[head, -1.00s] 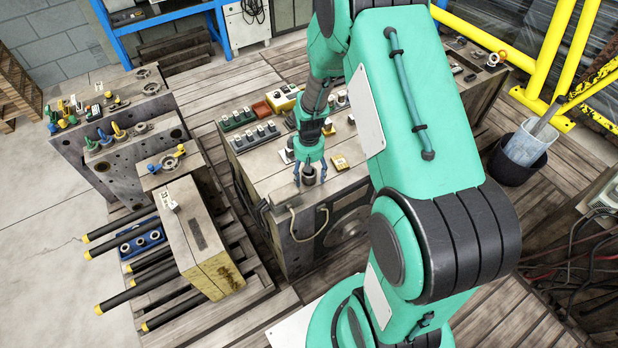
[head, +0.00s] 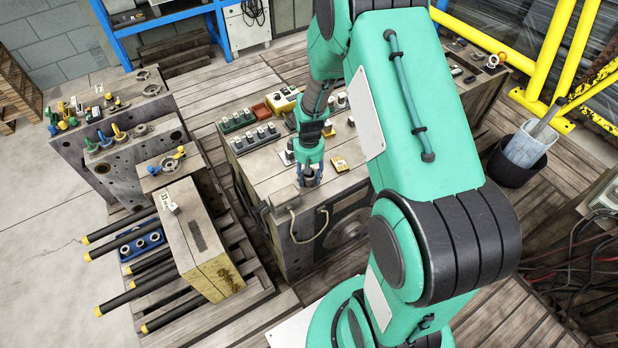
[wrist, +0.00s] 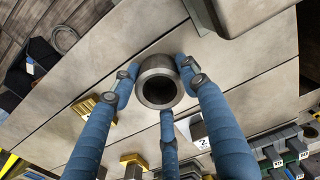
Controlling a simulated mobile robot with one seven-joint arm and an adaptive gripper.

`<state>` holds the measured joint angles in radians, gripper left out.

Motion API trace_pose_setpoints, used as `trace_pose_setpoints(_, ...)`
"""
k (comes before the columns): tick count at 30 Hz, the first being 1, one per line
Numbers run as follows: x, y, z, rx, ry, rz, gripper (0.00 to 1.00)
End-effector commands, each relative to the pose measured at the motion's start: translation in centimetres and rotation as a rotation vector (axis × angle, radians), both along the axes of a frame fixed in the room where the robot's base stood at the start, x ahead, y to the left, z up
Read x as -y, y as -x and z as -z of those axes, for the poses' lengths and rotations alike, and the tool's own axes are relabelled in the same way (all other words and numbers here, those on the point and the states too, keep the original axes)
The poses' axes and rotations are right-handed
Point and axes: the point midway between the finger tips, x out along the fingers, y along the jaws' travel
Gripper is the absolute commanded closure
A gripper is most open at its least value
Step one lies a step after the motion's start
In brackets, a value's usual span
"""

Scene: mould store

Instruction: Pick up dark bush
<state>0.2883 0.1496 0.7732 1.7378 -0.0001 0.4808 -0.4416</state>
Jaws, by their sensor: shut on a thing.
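The dark bush (wrist: 157,68) is a dark grey metal ring with a wide bore, seen from above in the wrist view. My gripper (wrist: 160,85) has blue fingers closed around it, two on its sides and one below it in the picture. In the head view my gripper (head: 310,176) is at the near edge of the mould block top (head: 270,182), with the dark bush (head: 309,180) between its fingers. I cannot tell whether the bush still touches the surface.
A small yellow tag block (head: 340,163) lies to the right. A tall block (head: 195,240) stands left, with black bars beside it.

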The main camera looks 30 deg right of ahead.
Motion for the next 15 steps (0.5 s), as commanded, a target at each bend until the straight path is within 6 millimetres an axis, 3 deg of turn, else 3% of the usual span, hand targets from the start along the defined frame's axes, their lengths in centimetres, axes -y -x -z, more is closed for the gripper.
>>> trace_pose_setpoints(8,0.0,-0.1,-0.6,0.002,0.001,0.0,0.97)
trace_pose_setpoints(15,0.0,-0.1,-3.0,0.003,0.001,0.0,0.97)
